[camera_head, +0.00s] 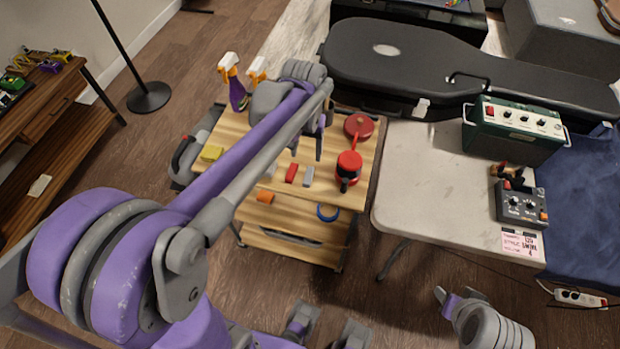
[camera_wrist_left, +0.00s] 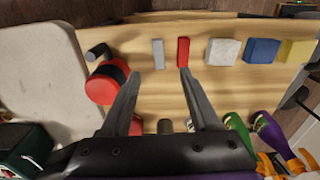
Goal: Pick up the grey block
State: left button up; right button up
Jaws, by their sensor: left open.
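The grey block (camera_head: 309,176) is small and slim. It lies on the wooden cart top, next to a red block (camera_head: 291,173). In the left wrist view the grey block (camera_wrist_left: 158,53) sits just beyond the fingertips, roughly between their lines. My left gripper (camera_head: 307,153) is open and empty above the cart, on the far side of the block in the head view. Its spread fingers (camera_wrist_left: 160,74) point towards the block, with the right tip near the red block (camera_wrist_left: 183,51). Part of my right arm (camera_head: 458,298) shows at the lower right; its jaw state is unclear.
Whitish (camera_wrist_left: 223,50), blue (camera_wrist_left: 262,50) and yellow (camera_wrist_left: 297,52) blocks lie in the same row. A red and black round-bodied item (camera_wrist_left: 104,82) stands to the left. Spray bottles (camera_head: 236,85) stand at the cart's far edge. A pale table (camera_head: 410,180) stands right of the cart.

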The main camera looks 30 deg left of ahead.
pick_arm(q)
send_over(309, 175)
jog(key=f, duration=0.5)
jog(key=shift+s+a+f+b, duration=0.15)
jog(key=shift+s+a+b, duration=0.05)
jog(key=shift+a+b, duration=0.15)
jog(key=shift+w+d+f, duration=0.1)
jog(key=shift+d+f, duration=0.05)
jog(key=shift+f, duration=1.35)
jog(key=shift+w+d+f, duration=0.1)
jog(key=shift+f, duration=1.35)
grip_shut()
